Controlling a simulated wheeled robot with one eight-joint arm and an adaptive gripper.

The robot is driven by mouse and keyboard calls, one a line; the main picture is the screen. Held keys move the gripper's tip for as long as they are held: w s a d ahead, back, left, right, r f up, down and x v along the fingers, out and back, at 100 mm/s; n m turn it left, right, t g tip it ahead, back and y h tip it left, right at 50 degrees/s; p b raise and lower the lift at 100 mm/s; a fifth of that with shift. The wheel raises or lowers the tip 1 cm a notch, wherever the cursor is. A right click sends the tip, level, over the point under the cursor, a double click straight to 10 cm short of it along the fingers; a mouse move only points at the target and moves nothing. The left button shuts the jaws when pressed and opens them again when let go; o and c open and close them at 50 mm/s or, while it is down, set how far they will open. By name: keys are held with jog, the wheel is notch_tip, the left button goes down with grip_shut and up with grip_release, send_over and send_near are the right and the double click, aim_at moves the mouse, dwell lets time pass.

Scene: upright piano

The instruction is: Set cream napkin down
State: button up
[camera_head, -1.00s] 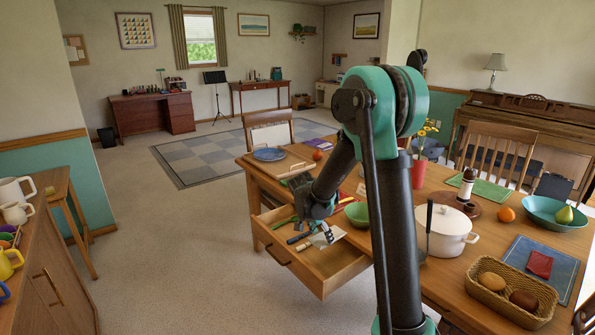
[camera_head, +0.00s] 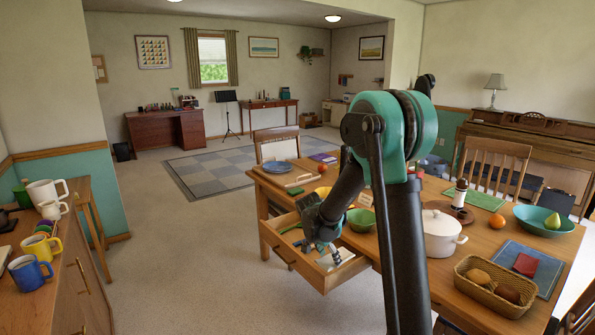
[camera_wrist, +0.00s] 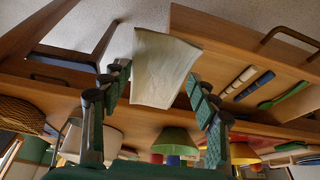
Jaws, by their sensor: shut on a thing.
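My gripper (camera_head: 325,246) is over the open drawer (camera_head: 302,268) of the wooden table in the head view, pointing down. It is shut on the cream napkin (camera_head: 336,259). In the wrist view the napkin (camera_wrist: 163,72) hangs as a pale, slightly creased sheet between the two fingers of my gripper (camera_wrist: 157,80). There it overlaps the drawer's wooden edge and the floor. Whether its lower edge touches anything is unclear.
In the wrist view, utensils with a blue handle (camera_wrist: 254,86) and a green handle (camera_wrist: 284,95) lie in the drawer (camera_wrist: 230,45). On the table are a green bowl (camera_head: 361,219), a white pot (camera_head: 441,236) and a bread basket (camera_head: 494,287). Floor left of the drawer is clear.

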aim_at(349, 253)
jog(key=shift+s, duration=0.3)
jog(key=shift+s+d, duration=0.1)
jog(key=shift+d, duration=0.05)
jog(key=shift+w+d+f, duration=0.1)
jog(key=shift+w, duration=0.1)
jog(key=shift+w+d+f+n+t+y, duration=0.25)
jog(key=shift+d+n, duration=0.25)
jog(key=shift+n, duration=0.25)
jog(key=shift+w+d+f+n+t+y, duration=0.1)
jog(key=shift+w+d+n+t+y, duration=0.1)
jog(key=shift+d+n, duration=0.5)
jog(key=shift+w+d+f+n+t+y, duration=0.15)
jog(key=shift+w+d+f+n+y, duration=0.15)
jog(key=shift+n, duration=0.55)
jog(key=d+n, duration=0.1)
jog(key=w+d+n+y, duration=0.1)
jog(key=n, duration=0.1)
jog(key=shift+d, duration=0.15)
jog(key=shift+w+d+n+t+y, duration=0.15)
jog(key=shift+w+d+n+y, duration=0.15)
jog(key=shift+d+n, duration=0.35)
jog(key=shift+w+d+n+t+y, duration=0.2)
jog(key=shift+d+n, duration=0.25)
jog(key=shift+n, duration=0.3)
jog(key=shift+a, duration=0.1)
